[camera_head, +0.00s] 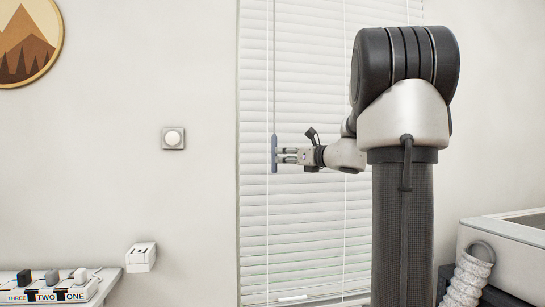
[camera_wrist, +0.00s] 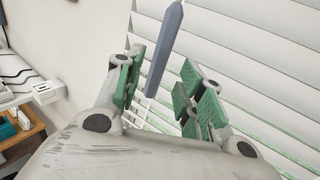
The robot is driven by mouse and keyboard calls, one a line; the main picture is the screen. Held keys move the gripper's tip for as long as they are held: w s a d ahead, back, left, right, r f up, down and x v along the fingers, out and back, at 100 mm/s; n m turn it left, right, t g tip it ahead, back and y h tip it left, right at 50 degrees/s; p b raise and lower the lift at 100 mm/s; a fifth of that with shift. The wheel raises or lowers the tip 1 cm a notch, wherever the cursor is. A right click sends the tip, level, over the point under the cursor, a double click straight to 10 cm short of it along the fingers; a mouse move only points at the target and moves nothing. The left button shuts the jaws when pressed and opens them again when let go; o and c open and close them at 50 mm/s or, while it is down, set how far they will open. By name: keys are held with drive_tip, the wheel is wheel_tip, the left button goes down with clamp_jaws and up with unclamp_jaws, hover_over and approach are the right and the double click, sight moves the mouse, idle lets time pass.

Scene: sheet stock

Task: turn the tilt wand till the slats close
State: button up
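The tilt wand (camera_head: 274,70) hangs as a thin rod in front of the left part of the blind and ends in a blue-grey handle (camera_head: 274,154). The handle also shows in the wrist view (camera_wrist: 164,50), its lower end tapering between my fingers. My gripper (camera_head: 284,155) reaches to it from the right. In the wrist view my gripper (camera_wrist: 162,88) is open, with green pads on both sides of the handle and visible gaps. The white slats (camera_head: 305,220) lie in tilted rows; I cannot tell their exact angle. My arm hides part of the blind.
A wall switch (camera_head: 173,138) is left of the blind. A table with labelled blocks (camera_head: 45,290) and a small white box (camera_head: 141,257) are at lower left. A grey unit (camera_head: 512,262) with a ribbed hose (camera_head: 468,280) stands at lower right. Thin cords hang before the slats.

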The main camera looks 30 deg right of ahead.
sight(275, 155)
drive_tip(key=x, duration=0.6)
drive_tip(key=shift+w, duration=0.2)
clamp_jaws()
